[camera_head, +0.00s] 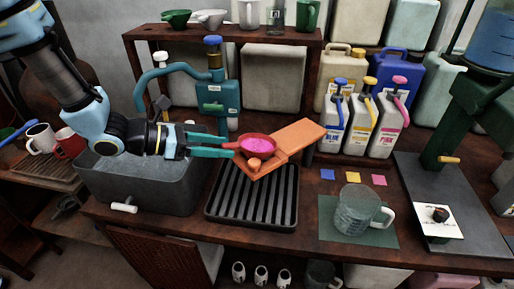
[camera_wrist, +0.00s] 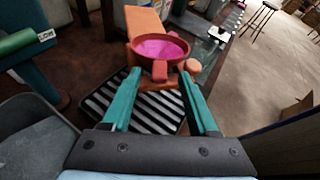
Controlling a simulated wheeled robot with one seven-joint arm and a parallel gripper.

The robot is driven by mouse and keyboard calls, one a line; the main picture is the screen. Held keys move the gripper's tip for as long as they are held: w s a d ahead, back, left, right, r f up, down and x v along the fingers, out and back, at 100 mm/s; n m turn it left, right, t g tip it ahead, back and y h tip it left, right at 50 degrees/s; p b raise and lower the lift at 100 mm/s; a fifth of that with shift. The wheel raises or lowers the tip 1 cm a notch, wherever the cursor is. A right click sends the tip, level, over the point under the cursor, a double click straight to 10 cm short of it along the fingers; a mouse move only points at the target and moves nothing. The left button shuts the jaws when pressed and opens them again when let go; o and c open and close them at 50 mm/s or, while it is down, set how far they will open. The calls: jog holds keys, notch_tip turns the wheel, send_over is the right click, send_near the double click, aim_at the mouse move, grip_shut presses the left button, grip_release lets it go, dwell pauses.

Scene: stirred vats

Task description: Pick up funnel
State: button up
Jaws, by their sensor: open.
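A red round bowl-shaped piece (camera_head: 257,144), which looks like a funnel, sits on an orange stand (camera_head: 298,137) over the black slatted tray. Its inside is bright pink. In the wrist view the red funnel (camera_wrist: 161,48) is straight ahead, with a short handle tab (camera_wrist: 160,71) pointing toward me. My gripper (camera_head: 231,146) is open, its teal fingers just left of the funnel. In the wrist view my gripper (camera_wrist: 160,76) has its fingertips on either side of the handle tab. I cannot tell whether they touch it. The funnel's underside is hidden.
The slatted tray (camera_head: 225,218) lies below. A grey basin (camera_head: 140,190) is under my arm. A teal pump (camera_head: 212,95) stands behind. A clear jug (camera_head: 358,212) sits on the right, near several bottles (camera_head: 382,125). A green funnel-like piece (camera_head: 176,17) and a pale one (camera_head: 210,17) are on the shelf.

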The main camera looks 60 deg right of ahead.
jog(key=shift+x, duration=0.75)
jog(key=shift+c, duration=0.2)
grip_shut()
